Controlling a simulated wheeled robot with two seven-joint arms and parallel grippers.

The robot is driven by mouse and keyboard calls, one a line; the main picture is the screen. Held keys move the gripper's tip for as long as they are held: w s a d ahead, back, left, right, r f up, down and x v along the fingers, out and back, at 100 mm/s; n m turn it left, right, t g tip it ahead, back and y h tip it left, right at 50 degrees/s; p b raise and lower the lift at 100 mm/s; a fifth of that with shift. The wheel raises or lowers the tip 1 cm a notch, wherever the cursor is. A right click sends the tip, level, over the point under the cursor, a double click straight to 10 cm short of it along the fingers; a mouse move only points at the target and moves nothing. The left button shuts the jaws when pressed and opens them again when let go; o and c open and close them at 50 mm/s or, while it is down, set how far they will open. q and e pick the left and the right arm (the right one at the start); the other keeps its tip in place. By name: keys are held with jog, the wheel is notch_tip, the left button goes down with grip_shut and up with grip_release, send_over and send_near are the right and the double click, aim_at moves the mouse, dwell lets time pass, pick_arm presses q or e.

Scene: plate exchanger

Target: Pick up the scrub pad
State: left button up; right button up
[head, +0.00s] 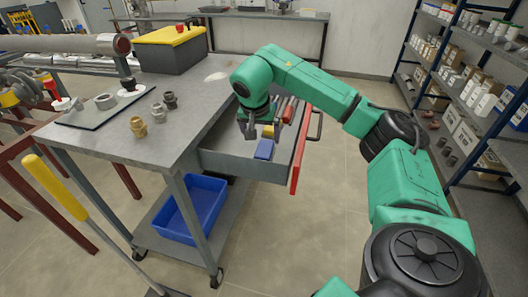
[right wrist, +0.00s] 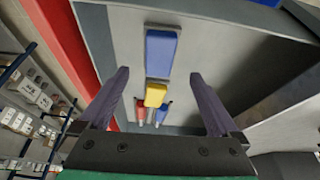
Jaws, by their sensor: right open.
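The open drawer (head: 222,163) holds a blue block-shaped pad (head: 264,149) and a smaller yellow block (head: 268,131). Which of the two is the scrub pad I cannot tell for sure. In the right wrist view the blue pad (right wrist: 161,52) lies lengthwise, and the yellow block (right wrist: 155,95) is beside its near end. My right gripper (head: 248,128) is over the drawer, open and empty. Its fingers (right wrist: 159,75) stand apart either side of the blocks in that view, touching neither. My left gripper is not in view.
Red and blue handled tools (right wrist: 150,111) lie in the drawer past the yellow block. The drawer's red front (head: 300,150) and side walls border the space. The grey workbench (head: 190,95) carries fittings and a yellow-lidded box (head: 170,48). A blue bin (head: 190,208) sits below.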

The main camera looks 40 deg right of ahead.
aim_at(264, 148)
jog(key=x, duration=0.7)
jog(key=shift+d+f, duration=0.1)
jog(key=shift+d, duration=0.15)
jog(key=shift+w+d+f, duration=0.2)
jog(key=shift+w+f, duration=0.05)
jog(key=shift+f, duration=0.05)
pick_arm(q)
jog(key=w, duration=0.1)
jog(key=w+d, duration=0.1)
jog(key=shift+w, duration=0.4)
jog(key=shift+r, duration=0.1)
pick_arm(e)
jog(key=shift+s+a, duration=0.1)
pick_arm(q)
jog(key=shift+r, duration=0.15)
pick_arm(e)
jog(key=shift+f, duration=0.2)
